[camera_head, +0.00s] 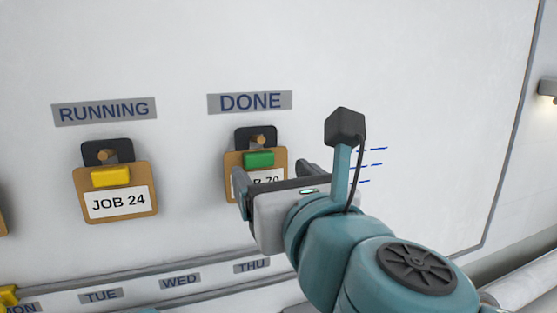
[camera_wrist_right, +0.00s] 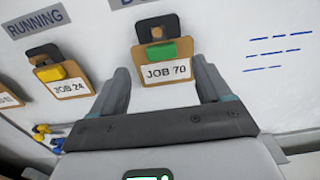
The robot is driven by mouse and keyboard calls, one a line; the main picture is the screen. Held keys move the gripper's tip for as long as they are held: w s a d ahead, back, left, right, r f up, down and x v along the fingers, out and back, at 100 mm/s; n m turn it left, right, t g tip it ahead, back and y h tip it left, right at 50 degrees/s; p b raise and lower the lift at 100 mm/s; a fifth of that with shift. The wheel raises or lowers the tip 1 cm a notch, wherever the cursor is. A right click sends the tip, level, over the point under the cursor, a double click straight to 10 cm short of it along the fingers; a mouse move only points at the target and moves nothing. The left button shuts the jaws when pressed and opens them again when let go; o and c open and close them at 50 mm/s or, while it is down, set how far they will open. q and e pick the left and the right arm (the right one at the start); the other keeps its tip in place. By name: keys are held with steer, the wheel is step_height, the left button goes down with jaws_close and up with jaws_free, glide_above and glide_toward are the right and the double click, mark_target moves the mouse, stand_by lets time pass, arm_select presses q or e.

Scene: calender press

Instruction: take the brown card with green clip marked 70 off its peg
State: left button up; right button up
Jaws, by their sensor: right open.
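The brown card marked 70 (camera_head: 233,168) hangs on a peg (camera_head: 260,139) under the DONE label. Its green clip (camera_head: 259,159) shows at its top, and my gripper hides part of its lower half. In the right wrist view the card (camera_wrist_right: 166,73) reads JOB 70, with the green clip (camera_wrist_right: 155,51) above the writing. My right gripper (camera_head: 275,180) is in front of the card's lower part. Its fingers (camera_wrist_right: 165,88) stand open on either side of the card in the wrist view. I cannot tell whether they touch it. My left gripper is not in view.
A JOB 24 card (camera_head: 116,205) with a yellow clip hangs on a peg to the left, under RUNNING. A ledge (camera_head: 170,264) with day labels runs below the cards. Blue pen marks (camera_head: 372,164) are on the white board to the right.

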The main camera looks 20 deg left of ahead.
mark_target(260, 155)
steer(key=p+x, duration=0.1)
steer(key=x, duration=0.4)
steer(key=shift+w+a, duration=0.1)
steer(key=shift+w, duration=0.3)
steer(key=shift+s+r, duration=0.15)
steer(key=shift+s, duration=0.25)
steer(key=shift+c, duration=0.3)
steer(key=c, duration=0.6)
steer(key=shift+w, duration=0.35)
steer(key=c, duration=0.5)
steer(key=shift+o, duration=0.2)
steer(key=shift+s+p, duration=0.25)
steer(key=shift+p, duration=0.05)
steer(key=shift+r, duration=0.3)
steer(key=shift+s+d+f, duration=0.15)
steer(key=shift+s+d, duration=0.05)
steer(key=shift+d, duration=0.05)
steer(key=b+v, duration=0.2)
steer(key=v, duration=1.5)
steer(key=shift+d, duration=0.1)
steer(key=shift+s, duration=0.1)
